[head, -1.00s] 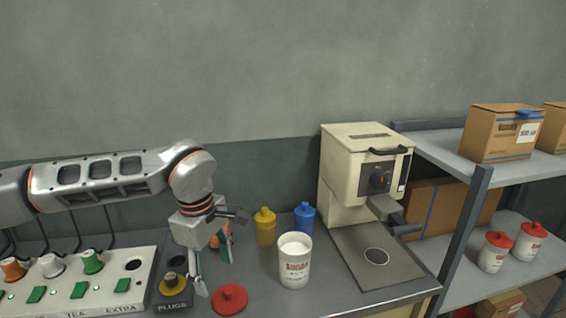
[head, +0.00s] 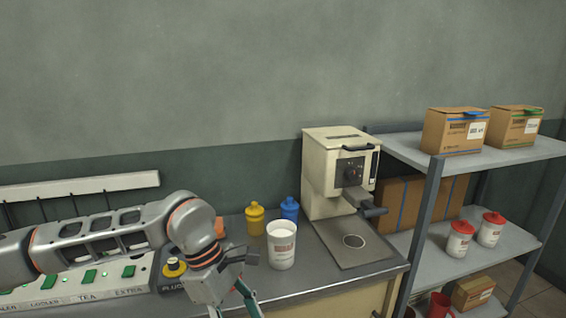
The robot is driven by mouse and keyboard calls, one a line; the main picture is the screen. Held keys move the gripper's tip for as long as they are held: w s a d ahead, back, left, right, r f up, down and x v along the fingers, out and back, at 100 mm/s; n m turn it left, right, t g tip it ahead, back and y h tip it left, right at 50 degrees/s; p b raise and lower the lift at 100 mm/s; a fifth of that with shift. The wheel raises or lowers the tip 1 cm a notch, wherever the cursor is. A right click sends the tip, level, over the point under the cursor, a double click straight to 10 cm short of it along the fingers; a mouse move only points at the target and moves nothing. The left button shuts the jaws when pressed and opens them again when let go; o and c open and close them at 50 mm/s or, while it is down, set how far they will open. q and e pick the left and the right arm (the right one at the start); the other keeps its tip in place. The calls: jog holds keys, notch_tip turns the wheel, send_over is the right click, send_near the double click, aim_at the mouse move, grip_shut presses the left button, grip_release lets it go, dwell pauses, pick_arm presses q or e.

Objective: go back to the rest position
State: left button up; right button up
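My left arm comes in from the left, and its gripper (head: 233,298) hangs at the bottom of the head view, over the front of the counter. Its fingers are spread apart with nothing seen between them; the tips are cut off by the picture's lower edge. An open white sugar canister (head: 282,248), filled with white, stands upright on the counter to the right of the gripper, apart from it. The red lid that lay near it is mostly hidden behind the gripper. My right gripper is not in view.
A cream press machine (head: 338,180) stands on the grey counter (head: 315,277). Yellow (head: 255,219) and blue (head: 290,209) bottles stand behind the canister. A switch panel (head: 110,280) is at left. A shelf rack (head: 425,215) with boxes and red-lidded canisters is at right.

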pick_arm(q)
jog(key=s+d+r+n+g+h, duration=0.2)
jog(key=s+d+n+g+h, duration=0.15)
jog(key=s+d+h, duration=0.6)
jog(key=d+r+n+t+h, duration=0.2)
jog(key=d+r+n+h, duration=0.45)
jog(key=d+n, duration=0.2)
jog(key=w+a+f+n+t, duration=0.1)
jog(key=w+a+n+t, duration=0.25)
jog(key=n+t, duration=0.45)
jog(key=w+a+f+n+t, duration=0.1)
jog(key=w+a+n+t, duration=0.1)
jog(key=w+n+t, duration=0.55)
jog(key=a+f+n+t+y, duration=0.4)
jog(key=a+f+n+y, duration=0.55)
jog(key=f+n, duration=0.4)
jog(key=s+a+f+n+g+y, duration=0.3)
jog(key=s+a+f+n, duration=0.3)
jog(key=f, duration=0.5)
jog(key=s+a+f+n+g+y, duration=0.3)
jog(key=s+a+f+n+y, duration=0.2)
jog(key=s+a+f, duration=0.4)
notch_tip(320, 180, down, 2)
jog(key=shift+s+a+f+n, duration=0.3)
jog(key=shift+s+n, duration=0.1)
jog(key=shift+n, duration=0.4)
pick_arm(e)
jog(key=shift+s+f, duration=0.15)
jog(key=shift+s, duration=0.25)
